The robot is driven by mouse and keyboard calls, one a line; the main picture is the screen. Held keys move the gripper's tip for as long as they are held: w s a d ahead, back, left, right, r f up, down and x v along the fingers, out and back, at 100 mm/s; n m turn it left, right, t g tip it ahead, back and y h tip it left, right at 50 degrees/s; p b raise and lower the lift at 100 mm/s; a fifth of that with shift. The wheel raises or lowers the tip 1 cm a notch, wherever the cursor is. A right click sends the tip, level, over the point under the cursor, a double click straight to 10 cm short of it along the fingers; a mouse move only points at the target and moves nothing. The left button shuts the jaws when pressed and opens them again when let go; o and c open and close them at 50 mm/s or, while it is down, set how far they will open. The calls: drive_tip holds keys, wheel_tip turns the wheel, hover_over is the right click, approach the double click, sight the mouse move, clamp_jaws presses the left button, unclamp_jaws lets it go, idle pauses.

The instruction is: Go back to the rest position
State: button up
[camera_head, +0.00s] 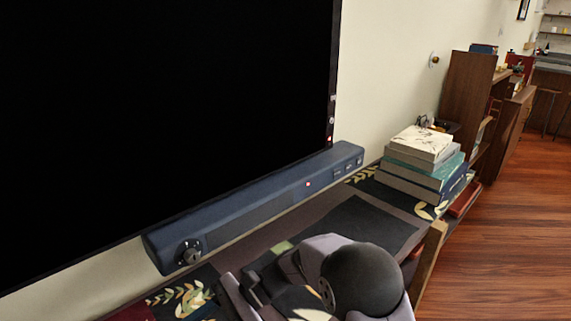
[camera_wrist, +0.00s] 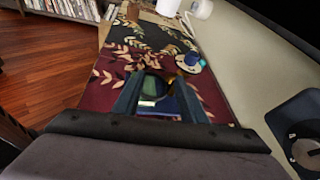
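My gripper (camera_wrist: 158,88) shows in the wrist view with its two dark fingers spread apart, above the patterned shelf top (camera_wrist: 108,72). A blue and greenish thing (camera_wrist: 160,104) shows between the fingers, and I cannot tell its exact shape or its distance below them. In the head view my arm's grey and black wrist covers the lower middle, in front of the soundbar (camera_head: 260,198). The fingertips are hard to make out there.
A large black screen (camera_head: 150,110) stands behind the soundbar. A stack of books (camera_head: 425,165) lies to the right on the shelf top. In the wrist view, a white cup or saucer with a blue thing (camera_wrist: 193,63) and white objects (camera_wrist: 168,7) stand farther off. Wooden floor (camera_head: 510,240) is clear at right.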

drive_tip(key=d+f+n+t+h, duration=0.1)
drive_tip(key=d+f+h, duration=0.1)
drive_tip(key=d, duration=0.3)
drive_tip(key=s+d+f+n+t+h, duration=0.1)
drive_tip(key=d+f, duration=0.1)
drive_tip(key=d, duration=0.3)
drive_tip(key=s+d+f+n+t+h+b, duration=0.1)
drive_tip(key=d+f+h, duration=0.1)
drive_tip(key=d, duration=0.3)
drive_tip(key=shift+s+d+f+h, duration=0.2)
drive_tip(key=shift+d+f+h, duration=0.1)
drive_tip(key=shift+d+f, duration=0.1)
drive_tip(key=s+d+f+n+t+h, duration=0.1)
drive_tip(key=d+f+n+t+h, duration=0.15)
drive_tip(key=d, duration=0.65)
drive_tip(key=s+d+f+n+t+h, duration=0.1)
drive_tip(key=s+d+n+t+h, duration=0.2)
drive_tip(key=d, duration=0.7)
wheel_tip(320, 180, up, 22)
drive_tip(key=w+p, duration=0.1)
drive_tip(key=p, duration=2)
drive_tip(key=shift+d+n+g+h, duration=0.15)
drive_tip(key=shift+n+g+h, duration=0.2)
drive_tip(key=shift+n+g, duration=0.1)
drive_tip(key=shift+f, duration=0.15)
wheel_tip(320, 180, down, 42)
drive_tip(key=b, duration=4.2)
drive_tip(key=shift+f, duration=0.25)
